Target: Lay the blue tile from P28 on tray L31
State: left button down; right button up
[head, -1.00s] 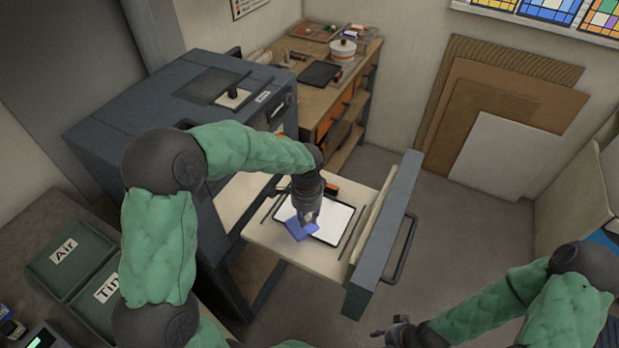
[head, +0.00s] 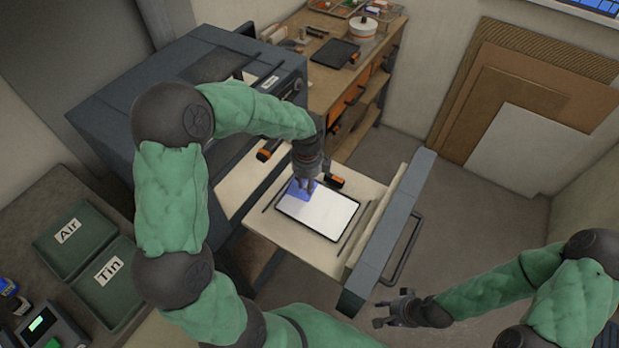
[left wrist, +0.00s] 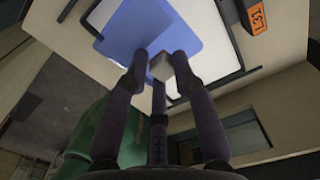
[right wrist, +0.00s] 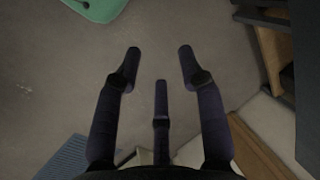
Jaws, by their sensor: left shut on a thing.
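My left gripper (head: 308,187) is shut on a small grey block or knob (left wrist: 160,66) at the blue tile. The blue tile (head: 296,190) is at the back-left end of a white tray with a black rim (head: 325,211); I cannot tell whether it touches the tray. In the left wrist view the tile (left wrist: 150,35) overlaps the tray's rim. An orange label reading L31 (left wrist: 257,18) stands beside the tray. My right gripper (head: 388,312) is open and empty, away from the tray; its spread fingers show in the right wrist view (right wrist: 158,65).
The tray lies on a pulled-out drawer (head: 262,232) with a thick grey front (head: 392,235) and a bar handle. The grey cabinet (head: 140,110) stands left of it. A wooden bench (head: 300,75) is behind. Boards (head: 520,145) lean on the wall. Open floor lies right of the drawer.

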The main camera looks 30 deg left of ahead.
pick_arm(q)
jog(key=shift+f, duration=0.1)
notch_tip(320, 180, down, 4)
jog(key=b, duration=0.4)
jog(key=shift+f, duration=0.2)
jog(key=shift+f+b, duration=0.65)
jog(key=shift+f, duration=0.3)
jog(key=shift+w+a+f, duration=0.1)
jog(key=shift+w+a, duration=0.05)
jog(key=shift+w, duration=0.05)
jog(key=c, duration=0.9)
grip_release()
jog(key=shift+c, duration=0.2)
jog(key=shift+p, duration=0.35)
